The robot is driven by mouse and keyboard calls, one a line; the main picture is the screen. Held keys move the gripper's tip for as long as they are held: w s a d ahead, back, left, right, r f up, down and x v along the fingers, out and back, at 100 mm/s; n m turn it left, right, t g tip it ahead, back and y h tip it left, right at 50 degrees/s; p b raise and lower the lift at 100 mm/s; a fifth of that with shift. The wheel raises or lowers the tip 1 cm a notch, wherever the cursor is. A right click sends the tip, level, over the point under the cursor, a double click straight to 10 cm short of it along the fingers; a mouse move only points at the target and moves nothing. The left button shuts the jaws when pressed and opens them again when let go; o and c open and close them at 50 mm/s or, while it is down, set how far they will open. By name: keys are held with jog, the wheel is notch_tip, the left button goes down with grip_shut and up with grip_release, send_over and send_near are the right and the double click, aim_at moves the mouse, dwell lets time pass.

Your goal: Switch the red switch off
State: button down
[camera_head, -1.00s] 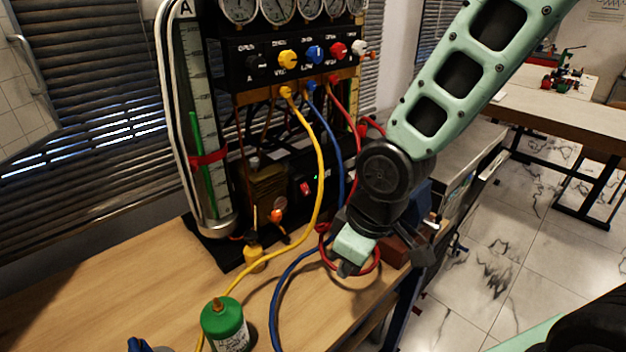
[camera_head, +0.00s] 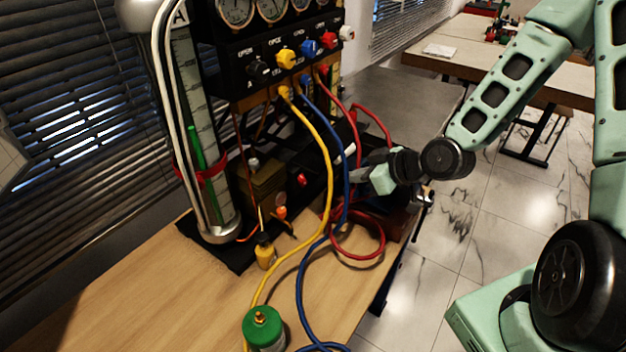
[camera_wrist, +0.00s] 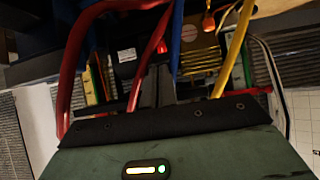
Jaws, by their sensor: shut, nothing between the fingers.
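The red switch (camera_head: 302,180) is a small red rocker low on the black front of the gauge rig (camera_head: 258,83). It shows as a small red patch in the wrist view (camera_wrist: 162,47), just beyond the fingertips. Whether it is on or off is too small to tell. My gripper (camera_head: 362,177) is shut and empty, to the right of the switch and apart from it in the head view. It points left toward the rig. In the wrist view its dark fingers (camera_wrist: 155,84) are together, below the red patch.
A blue hose (camera_head: 338,130), a yellow hose (camera_head: 322,135) and red hoses (camera_head: 345,105) hang near my gripper. A red hose loop (camera_head: 360,255) lies on the wooden table (camera_head: 150,300). A green canister (camera_head: 263,325) stands in front. The front left of the table is clear.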

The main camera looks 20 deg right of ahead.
jog(key=p, duration=0.4)
send_near(303, 181)
jog(key=f+x, duration=0.1)
jog(key=x, duration=0.5)
jog(key=shift+f, duration=0.35)
jog(key=shift+s+d+f, duration=0.1)
jog(key=f+b, duration=0.1)
jog(key=b, duration=0.1)
jog(key=shift+b, duration=0.3)
jog(key=shift+w+r+t, duration=0.2)
jog(key=shift+r+t, duration=0.1)
jog(key=shift+r, duration=0.1)
jog(key=shift+r+p, duration=0.7)
jog(key=shift+r, duration=0.1)
